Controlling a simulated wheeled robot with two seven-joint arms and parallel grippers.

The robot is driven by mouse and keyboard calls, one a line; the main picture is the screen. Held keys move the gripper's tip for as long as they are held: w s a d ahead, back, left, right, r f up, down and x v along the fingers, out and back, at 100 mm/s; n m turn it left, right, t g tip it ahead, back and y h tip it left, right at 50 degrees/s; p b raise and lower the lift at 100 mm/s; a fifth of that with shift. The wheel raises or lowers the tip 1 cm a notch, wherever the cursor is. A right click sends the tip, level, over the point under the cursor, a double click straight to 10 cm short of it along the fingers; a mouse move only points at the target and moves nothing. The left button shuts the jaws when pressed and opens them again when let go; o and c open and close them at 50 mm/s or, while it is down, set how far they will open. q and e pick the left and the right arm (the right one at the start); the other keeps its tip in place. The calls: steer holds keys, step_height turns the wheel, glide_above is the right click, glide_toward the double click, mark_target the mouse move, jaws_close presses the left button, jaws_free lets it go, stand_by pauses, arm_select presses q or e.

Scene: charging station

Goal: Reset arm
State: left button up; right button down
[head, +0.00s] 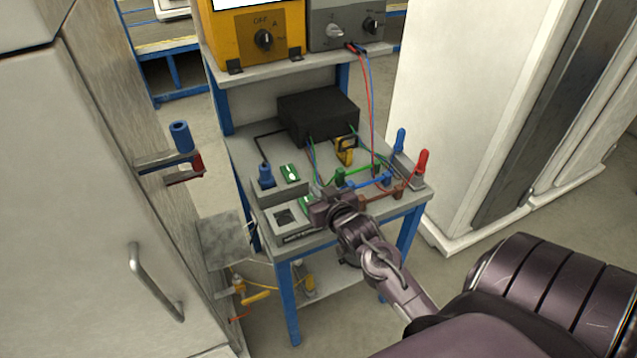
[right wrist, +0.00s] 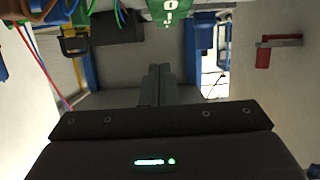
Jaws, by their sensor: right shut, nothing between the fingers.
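My right arm reaches in from the lower right of the head view. Its gripper (head: 322,208) is over the front edge of the small blue-legged workbench (head: 362,217). In the right wrist view its two dark fingers (right wrist: 158,84) lie together with nothing between them. From the head view I cannot tell whether the gripper touches the items near it. My left arm and gripper do not show.
Blue (head: 400,140) and red (head: 423,161) handles stand at right. A grey cabinet (head: 75,200) stands left.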

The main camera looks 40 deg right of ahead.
steer(key=shift+s, duration=0.1)
stand_by(0.5)
steer(key=s+a+n+g+y, duration=0.4)
steer(key=s+a+g, duration=0.7)
steer(key=s+a, duration=0.75)
steer(key=s+d+f+g, duration=0.1)
steer(key=s+f, duration=0.2)
steer(key=f, duration=2.9)
steer(key=s+d+f, duration=0.1)
steer(key=s+f, duration=0.7)
steer(key=s, duration=0.1)
steer(key=s+d+f+n+g, duration=0.1)
steer(key=s+d+f, duration=0.1)
steer(key=s+f, duration=0.6)
steer(key=shift+s+d+f+h, duration=0.3)
steer(key=shift+s+h, duration=0.1)
steer(key=shift+s, duration=0.6)
